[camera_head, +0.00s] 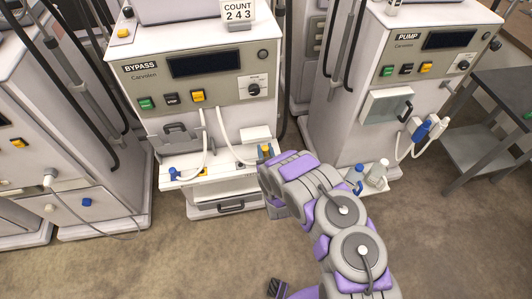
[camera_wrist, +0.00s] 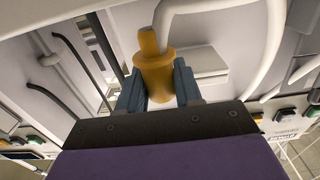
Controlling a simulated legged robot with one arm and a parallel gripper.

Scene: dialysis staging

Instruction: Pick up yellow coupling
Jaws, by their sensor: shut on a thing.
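The yellow coupling (camera_wrist: 153,68) is between the two blue-grey fingers of my gripper (camera_wrist: 158,88) in the wrist view, with both fingers against its sides. A white hose bends away from behind its upper part. In the head view a small part of the yellow coupling (camera_head: 266,151) shows at the front right of the BYPASS machine (camera_head: 205,85). My gripper's fingers are mostly hidden there behind my purple and grey arm. I cannot tell whether the coupling touches the shelf below it.
A blue coupling (camera_head: 174,173) lies at the left of the BYPASS shelf (camera_head: 203,179). The PUMP machine (camera_head: 400,80) stands to the right, with bottles (camera_head: 377,173) on its low ledge. A grey metal table (camera_head: 497,100) is at far right. Floor in front is clear.

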